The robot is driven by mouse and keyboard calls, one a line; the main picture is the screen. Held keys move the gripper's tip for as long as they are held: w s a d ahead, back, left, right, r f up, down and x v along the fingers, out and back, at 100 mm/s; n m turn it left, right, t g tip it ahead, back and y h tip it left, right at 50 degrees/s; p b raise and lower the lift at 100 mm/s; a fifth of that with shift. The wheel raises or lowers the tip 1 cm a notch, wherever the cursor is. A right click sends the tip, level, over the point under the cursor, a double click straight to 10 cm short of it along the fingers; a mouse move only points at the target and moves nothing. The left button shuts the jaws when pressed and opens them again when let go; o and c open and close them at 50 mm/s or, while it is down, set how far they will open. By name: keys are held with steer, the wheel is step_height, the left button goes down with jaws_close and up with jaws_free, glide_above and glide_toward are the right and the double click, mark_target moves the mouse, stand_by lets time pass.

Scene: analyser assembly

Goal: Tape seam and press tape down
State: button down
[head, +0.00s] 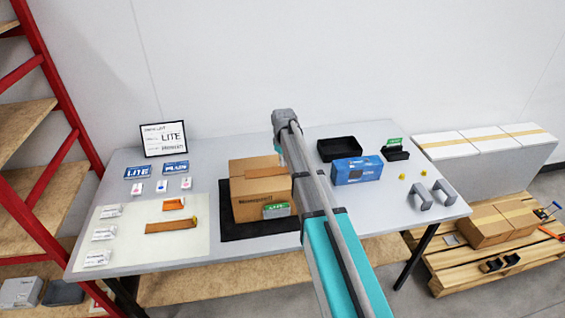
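A closed-looking brown cardboard box (250,207) stands on a black mat (232,231) near the middle of the table. A darker brown strip, looking like tape, lies along its top (262,172); my arm hides its right end, so I cannot tell if it is pressed flat. A long brown strip (170,227) with a small yellow bit at its right end lies on the pale mat (128,216) at the left. A shorter orange-brown piece (174,204) lies behind it. My arm passes in front of the box's right side, and my gripper is hidden behind it.
A green-and-white label or card (276,211) is at the box's lower front. A black tray (339,149), a blue box (357,171) and two grey brackets (443,191) stand right. A framed sign (163,139) stands at the back left.

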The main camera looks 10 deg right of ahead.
steer(key=shift+f+b, duration=1.05)
stand_by(1.4)
steer(key=shift+r, duration=0.1)
stand_by(0.4)
steer(key=shift+r+p, duration=2.95)
steer(key=shift+p, duration=0.1)
steer(key=s+m, duration=0.6)
steer(key=s, duration=2.3)
steer(key=shift+f, duration=0.15)
steer(key=shift+a, duration=0.1)
